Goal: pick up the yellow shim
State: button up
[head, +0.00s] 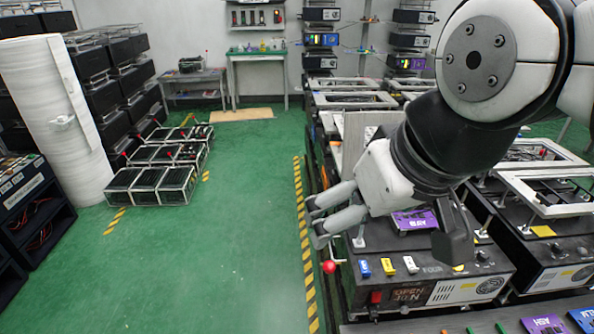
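A small yellow piece, which looks like the yellow shim (388,266), lies on the front ledge of a black fixture. It is between a blue piece (364,268) and a white piece (410,264). My gripper (315,222) points left, above and to the left of these pieces, near the fixture's left edge. Its two fingers are apart and nothing shows between them. The gripper is clear of the yellow piece in the picture.
A red knob (329,267) sticks out at the fixture's left side. A purple card (414,220) lies on the fixture behind the pieces. More fixtures with raised white frames (555,190) stand to the right. The green floor (220,250) at left is open.

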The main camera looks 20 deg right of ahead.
aim_at(388, 269)
jog(key=k+j+z, duration=0.7)
jog(key=k+l+z, duration=0.2)
jog(key=k+z, duration=0.15)
jog(key=k, duration=0.05)
